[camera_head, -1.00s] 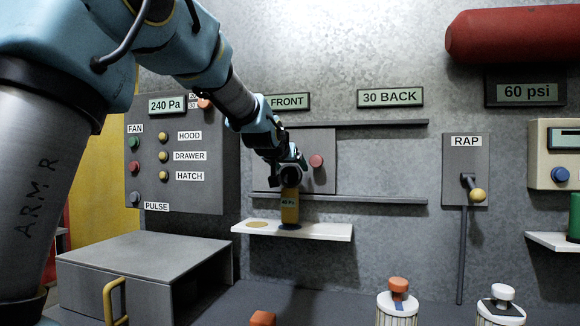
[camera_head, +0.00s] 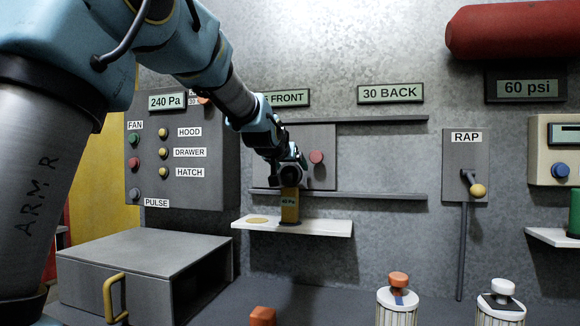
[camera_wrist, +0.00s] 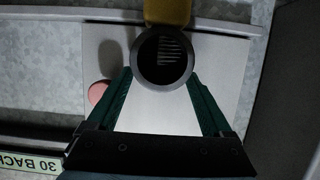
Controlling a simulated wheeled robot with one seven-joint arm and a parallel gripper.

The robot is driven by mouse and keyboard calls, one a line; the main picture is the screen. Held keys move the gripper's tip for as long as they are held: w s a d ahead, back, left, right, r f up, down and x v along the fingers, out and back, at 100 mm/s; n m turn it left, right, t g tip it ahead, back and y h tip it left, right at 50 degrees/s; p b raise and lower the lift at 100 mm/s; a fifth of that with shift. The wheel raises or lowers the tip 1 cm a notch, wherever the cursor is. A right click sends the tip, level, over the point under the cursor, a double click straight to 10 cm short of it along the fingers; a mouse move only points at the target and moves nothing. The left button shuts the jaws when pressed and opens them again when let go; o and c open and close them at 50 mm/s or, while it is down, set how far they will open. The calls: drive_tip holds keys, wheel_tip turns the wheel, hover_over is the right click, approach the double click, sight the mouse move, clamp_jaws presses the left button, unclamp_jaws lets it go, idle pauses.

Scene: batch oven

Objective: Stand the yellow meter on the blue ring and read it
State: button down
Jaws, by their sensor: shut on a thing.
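The yellow meter (camera_head: 290,207) is upright in my gripper (camera_head: 290,178), over the right-middle part of a white shelf (camera_head: 325,229). Its small display is too small to read surely. A dark base shows at its foot, at or just above the shelf; I cannot tell whether it touches. I make out no blue ring; the meter may hide it. In the wrist view my gripper's green fingers (camera_wrist: 160,78) are shut on a round grey part of the meter with a dark slotted opening. Its yellow body (camera_wrist: 167,11) shows at the top edge.
A yellow disc (camera_head: 257,220) marks the shelf's left part. Behind is a sliding panel with a red knob (camera_head: 316,157) between rails. A grey drawer box (camera_head: 145,262) stands lower left, a RAP lever (camera_head: 477,190) at right, and white canisters (camera_head: 397,308) in front.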

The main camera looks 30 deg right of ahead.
drive_tip(key=shift+f, duration=0.1)
unclamp_jaws()
drive_tip(key=shift+s, duration=0.1)
drive_tip(key=b+v, duration=0.4)
drive_tip(key=v, duration=0.6)
drive_tip(key=shift+s+a, duration=0.25)
